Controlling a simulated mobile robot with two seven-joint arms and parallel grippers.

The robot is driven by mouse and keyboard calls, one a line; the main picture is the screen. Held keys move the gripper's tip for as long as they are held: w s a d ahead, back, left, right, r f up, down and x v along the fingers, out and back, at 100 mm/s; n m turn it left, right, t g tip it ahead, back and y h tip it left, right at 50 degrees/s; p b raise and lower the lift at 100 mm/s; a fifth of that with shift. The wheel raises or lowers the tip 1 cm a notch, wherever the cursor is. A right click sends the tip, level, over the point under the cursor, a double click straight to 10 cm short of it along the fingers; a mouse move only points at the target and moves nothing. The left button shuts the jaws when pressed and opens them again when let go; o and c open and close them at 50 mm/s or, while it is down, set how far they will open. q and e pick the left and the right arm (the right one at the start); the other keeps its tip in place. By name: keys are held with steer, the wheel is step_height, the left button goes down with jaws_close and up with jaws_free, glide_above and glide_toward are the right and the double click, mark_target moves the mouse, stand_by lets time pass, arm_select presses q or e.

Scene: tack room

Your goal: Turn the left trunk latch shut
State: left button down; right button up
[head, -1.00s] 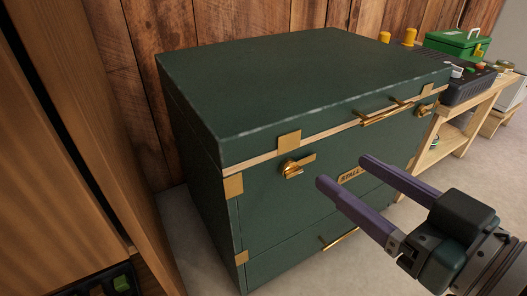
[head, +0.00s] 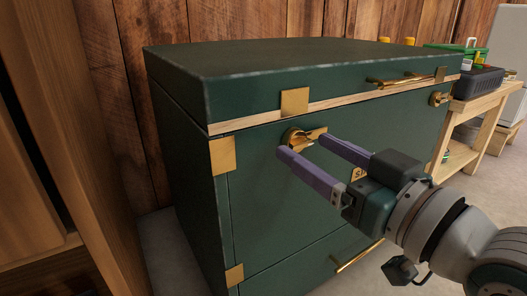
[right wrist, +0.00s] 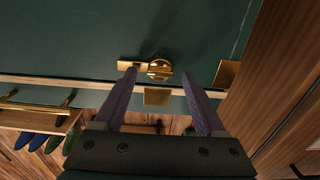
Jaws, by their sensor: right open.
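The left trunk latch (head: 303,137) is a brass knob with a short lever on the front of the dark green trunk (head: 270,190), just under the lid seam. Its lever lies sideways, to the right in the head view. A brass plate (head: 294,102) sits on the lid above it. My right gripper (head: 302,147) is open, its purple fingers reaching to the latch. In the right wrist view the latch (right wrist: 160,70) shows between the open fingertips, its lever running left past one fingertip. I cannot tell whether they touch. My left gripper is not in view.
A second brass latch (head: 438,98) and a lid handle (head: 400,81) are farther right on the trunk. A wooden bench (head: 490,108) with a dark tray (head: 478,82) stands beyond. A wooden cabinet (head: 60,150) is close on the left.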

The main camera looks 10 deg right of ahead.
steer(key=shift+w+a, duration=0.2)
steer(key=shift+w, duration=0.35)
jaws_close()
